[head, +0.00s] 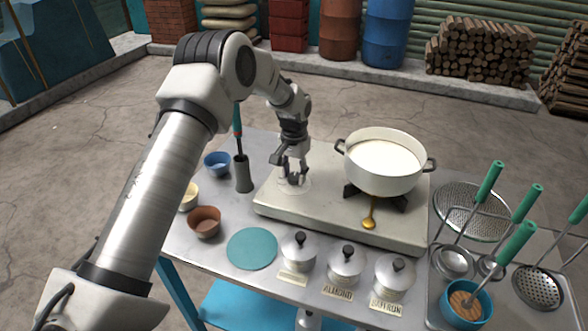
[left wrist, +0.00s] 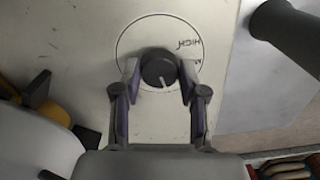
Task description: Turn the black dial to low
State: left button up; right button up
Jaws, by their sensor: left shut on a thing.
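The black dial (left wrist: 158,68) sits on the pale stove top (head: 275,205), inside a thin printed circle. In the left wrist view the word HIGH shows at the circle's right edge, with part of another marking below it. The dial's white pointer line points toward the bottom of that view. My left gripper (left wrist: 159,82) is shut on the dial, one finger on each side. In the head view the left gripper (head: 294,178) reaches down over the dial, largely hiding it. My right gripper is not in view.
A grey holder (head: 243,175) and bowls (head: 205,221) are to the left. Lidded canisters (head: 298,250) line the front; strainers (head: 475,210) lie right.

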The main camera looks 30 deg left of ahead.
aim_at(294, 175)
pick_arm(q)
jog(key=n+p, duration=0.2)
jog(key=n, duration=0.1)
jog(key=shift+n+p, duration=0.5)
jog(key=shift+n, duration=0.7)
jog(key=shift+f, duration=0.1)
jog(key=o, duration=1.2)
jog(key=shift+c, duration=0.2)
jog(key=shift+w, duration=0.1)
notch_tip(294, 175, up, 12)
